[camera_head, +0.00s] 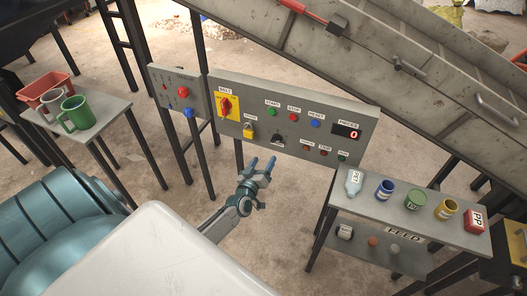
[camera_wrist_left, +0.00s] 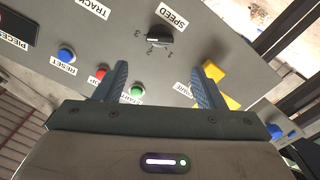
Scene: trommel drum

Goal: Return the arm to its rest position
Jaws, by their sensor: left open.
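My left gripper (camera_head: 262,165) is in the middle of the head view, in front of and below the grey control panel (camera_head: 310,122). Its two blue fingers are apart with nothing between them. In the left wrist view the open fingers (camera_wrist_left: 159,85) point at the panel face, with the green start button (camera_wrist_left: 137,91) and the speed knob (camera_wrist_left: 159,37) seen between and beyond them. My right gripper is not in view.
A feed table (camera_head: 405,213) with a bottle, cups and a red box stands at the right. A small table (camera_head: 88,128) with a green mug (camera_head: 76,113) and a red bin (camera_head: 50,87) stands at the left. A sloping conveyor (camera_head: 380,60) runs behind the panel.

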